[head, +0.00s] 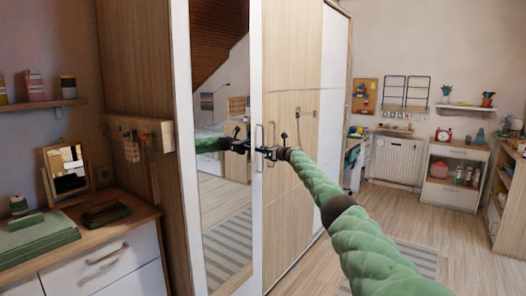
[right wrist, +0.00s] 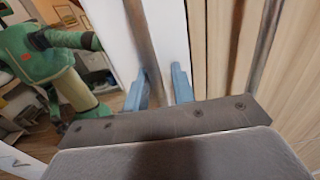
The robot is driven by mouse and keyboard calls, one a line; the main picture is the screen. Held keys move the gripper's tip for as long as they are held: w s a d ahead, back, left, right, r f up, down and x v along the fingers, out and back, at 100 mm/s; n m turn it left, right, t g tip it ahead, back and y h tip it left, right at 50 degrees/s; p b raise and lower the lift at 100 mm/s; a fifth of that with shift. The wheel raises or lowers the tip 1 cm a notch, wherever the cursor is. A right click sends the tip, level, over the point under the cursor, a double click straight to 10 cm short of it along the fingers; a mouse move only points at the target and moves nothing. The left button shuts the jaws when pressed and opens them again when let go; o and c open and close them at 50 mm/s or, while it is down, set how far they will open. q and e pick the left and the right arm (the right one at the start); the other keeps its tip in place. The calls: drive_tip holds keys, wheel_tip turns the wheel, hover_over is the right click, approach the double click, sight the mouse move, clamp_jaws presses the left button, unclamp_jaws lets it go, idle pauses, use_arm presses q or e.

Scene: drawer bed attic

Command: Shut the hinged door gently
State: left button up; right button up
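The mirrored door (head: 222,185) of the tall wardrobe has a white frame and a vertical metal handle (head: 258,134). The mirrored door's handle also shows in the right wrist view (right wrist: 143,35). My right gripper (head: 262,150) is at this handle. In the right wrist view its two blue fingers (right wrist: 164,86) stand apart, one on each side of the bar. The bar looks close to the left finger; I cannot tell whether they touch. The door looks nearly in line with the wooden door beside it; any small gap is unclear. My left gripper is not in view.
The wooden door (head: 288,190) has its own handle (head: 271,134) just right of my gripper. A dresser (head: 110,262) with a small mirror stands at left. Open wooden floor and a striped rug (head: 408,262) lie at right. The door's mirror reflects me.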

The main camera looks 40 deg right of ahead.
drive_tip(key=shift+a+f, duration=0.15)
drive_tip(key=shift+f, duration=0.05)
